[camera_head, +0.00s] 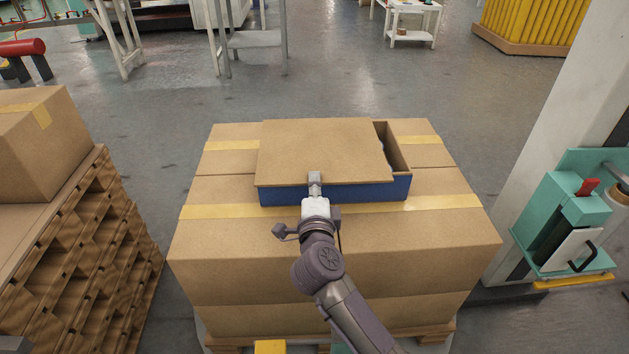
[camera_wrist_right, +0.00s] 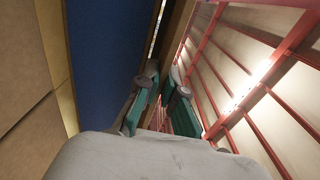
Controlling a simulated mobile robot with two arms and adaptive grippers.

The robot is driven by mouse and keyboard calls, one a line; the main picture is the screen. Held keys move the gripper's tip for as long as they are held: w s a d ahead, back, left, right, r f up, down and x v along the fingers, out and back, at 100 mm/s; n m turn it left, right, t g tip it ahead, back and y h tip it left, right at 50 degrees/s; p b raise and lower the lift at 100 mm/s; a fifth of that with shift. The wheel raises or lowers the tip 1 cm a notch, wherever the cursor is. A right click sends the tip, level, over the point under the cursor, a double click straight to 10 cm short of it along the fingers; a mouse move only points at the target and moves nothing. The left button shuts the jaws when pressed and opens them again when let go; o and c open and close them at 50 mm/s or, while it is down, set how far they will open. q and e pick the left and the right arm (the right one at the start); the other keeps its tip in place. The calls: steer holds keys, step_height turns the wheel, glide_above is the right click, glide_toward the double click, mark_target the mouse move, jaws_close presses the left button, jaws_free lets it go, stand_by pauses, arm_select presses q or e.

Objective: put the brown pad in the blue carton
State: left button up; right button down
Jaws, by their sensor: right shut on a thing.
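The brown pad (camera_head: 320,148) is a flat cardboard sheet lying over the top of the blue carton (camera_head: 365,191). It covers most of the opening, and the right end of the carton shows open with a brown inside. My right gripper (camera_head: 315,179) is shut on the middle of the pad's near edge, in front of the carton's blue front wall. In the right wrist view the fingers (camera_wrist_right: 163,78) close on the pad's edge (camera_wrist_right: 179,27), with the blue wall of the carton (camera_wrist_right: 105,60) beside them. Whether the pad touches the rim is unclear. My left gripper is out of view.
The carton stands on large taped cardboard boxes (camera_head: 330,255) on a pallet. Another cardboard box (camera_head: 35,150) sits on stacked brown pallets (camera_head: 80,270) at left. A pale column (camera_head: 560,110) and a teal machine (camera_head: 570,215) stand at right.

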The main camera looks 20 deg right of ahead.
steer(key=shift+f, duration=0.25)
steer(key=c, duration=1.3)
jaws_free()
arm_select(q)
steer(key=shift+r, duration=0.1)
